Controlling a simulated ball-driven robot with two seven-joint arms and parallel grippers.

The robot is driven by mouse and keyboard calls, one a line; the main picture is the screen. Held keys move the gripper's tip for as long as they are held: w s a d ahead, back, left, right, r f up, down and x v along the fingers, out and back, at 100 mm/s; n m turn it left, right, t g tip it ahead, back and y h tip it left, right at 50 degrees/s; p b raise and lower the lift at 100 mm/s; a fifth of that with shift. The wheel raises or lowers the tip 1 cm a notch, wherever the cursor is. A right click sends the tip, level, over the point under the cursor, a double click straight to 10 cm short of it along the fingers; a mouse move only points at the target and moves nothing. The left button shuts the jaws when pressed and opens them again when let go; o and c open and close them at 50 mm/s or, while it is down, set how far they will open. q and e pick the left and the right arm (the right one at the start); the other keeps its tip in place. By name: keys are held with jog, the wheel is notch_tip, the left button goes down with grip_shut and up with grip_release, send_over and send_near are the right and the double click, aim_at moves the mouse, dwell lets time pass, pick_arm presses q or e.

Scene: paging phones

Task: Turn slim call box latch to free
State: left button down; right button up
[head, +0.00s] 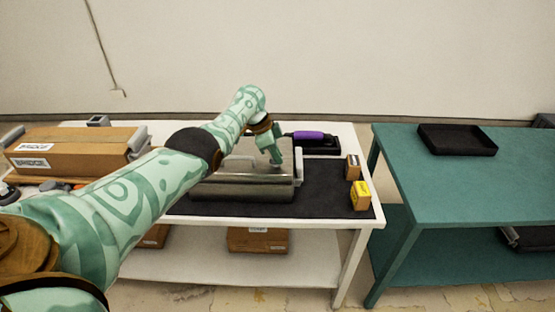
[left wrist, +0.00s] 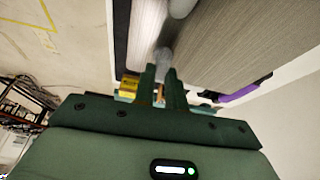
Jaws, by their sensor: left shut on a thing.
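A brushed-metal box (head: 240,188), which I take to be the slim call box, sits on the black mat of the white table. My left gripper (head: 275,161) reaches over it from the left and points down at its right part. In the left wrist view the two green fingers (left wrist: 163,82) are close together, shut on a grey rounded knob (left wrist: 164,56), which seems to be the latch. The brushed-metal face (left wrist: 225,40) lies just beyond it. The fingers hide part of the knob, and its turn angle cannot be read. My right gripper is not in view.
A purple handset (head: 308,135) lies behind the box. A yellow box (head: 360,195) and a small brown box (head: 352,167) stand at the mat's right edge. A brown case (head: 75,157) is at the left. A teal table (head: 450,190) with a black tray (head: 457,140) stands right.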

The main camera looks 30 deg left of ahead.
pick_arm(q)
jog(key=shift+f+m+g+b, duration=0.15)
jog(key=shift+m+g+b, duration=0.15)
jog(key=shift+m+b, duration=0.2)
jog(key=c, duration=1.4)
grip_release()
jog(key=shift+c, duration=0.2)
jog(key=p+v, duration=1)
jog(key=v, duration=0.6)
jog(key=shift+a, duration=0.15)
jog(key=shift+s, duration=0.1)
